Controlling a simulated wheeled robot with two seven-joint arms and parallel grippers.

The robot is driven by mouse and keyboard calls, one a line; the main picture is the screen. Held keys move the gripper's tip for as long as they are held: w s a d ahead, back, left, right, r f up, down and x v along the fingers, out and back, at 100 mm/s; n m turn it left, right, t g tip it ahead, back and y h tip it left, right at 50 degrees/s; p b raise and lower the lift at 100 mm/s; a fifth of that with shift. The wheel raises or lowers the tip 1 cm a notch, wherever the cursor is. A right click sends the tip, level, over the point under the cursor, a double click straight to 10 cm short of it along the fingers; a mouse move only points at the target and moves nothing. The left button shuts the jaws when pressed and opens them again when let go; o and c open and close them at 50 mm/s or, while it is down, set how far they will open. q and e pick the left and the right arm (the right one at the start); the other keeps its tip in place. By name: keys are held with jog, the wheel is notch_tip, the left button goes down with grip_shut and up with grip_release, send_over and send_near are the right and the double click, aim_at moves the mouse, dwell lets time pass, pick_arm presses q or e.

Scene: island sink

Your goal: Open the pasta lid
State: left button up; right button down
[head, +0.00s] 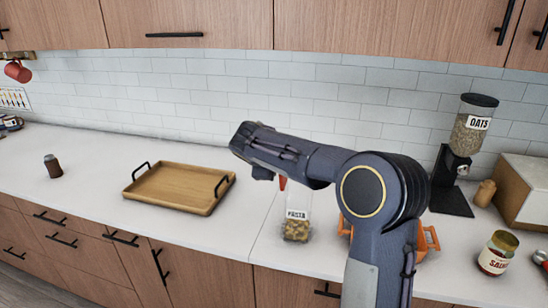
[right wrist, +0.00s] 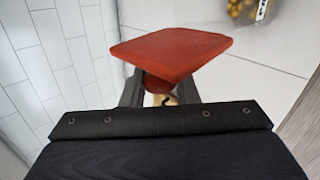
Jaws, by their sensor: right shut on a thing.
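The pasta jar (head: 297,222) stands upright on the white counter, clear, with a PASTA label and pasta low inside. Its upper part is partly hidden by my right arm. The red lid (right wrist: 172,48) fills the middle of the right wrist view, and a small red part of it (head: 282,183) shows below my arm in the head view. My right gripper (right wrist: 160,88) is shut on the lid's knob. The lid appears tilted and apart from the jar, whose pasta and label (right wrist: 245,10) show at the top right of the wrist view. My left gripper is out of view.
A wooden tray (head: 180,187) with black handles lies left of the jar. Counter between tray and jar is clear.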

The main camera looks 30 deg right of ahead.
jog(key=shift+w+a+f+n+g+h+p, duration=0.35)
jog(key=shift+f+n+g+h+p, duration=0.2)
jog(key=shift+h+p, duration=0.2)
jog(key=c, duration=1.1)
grip_release()
jog(key=b+v, duration=0.1)
jog(key=v, duration=0.6)
jog(key=shift+s+a+r, duration=0.1)
jog(key=shift+a+r, duration=0.2)
jog(key=shift+f, duration=0.1)
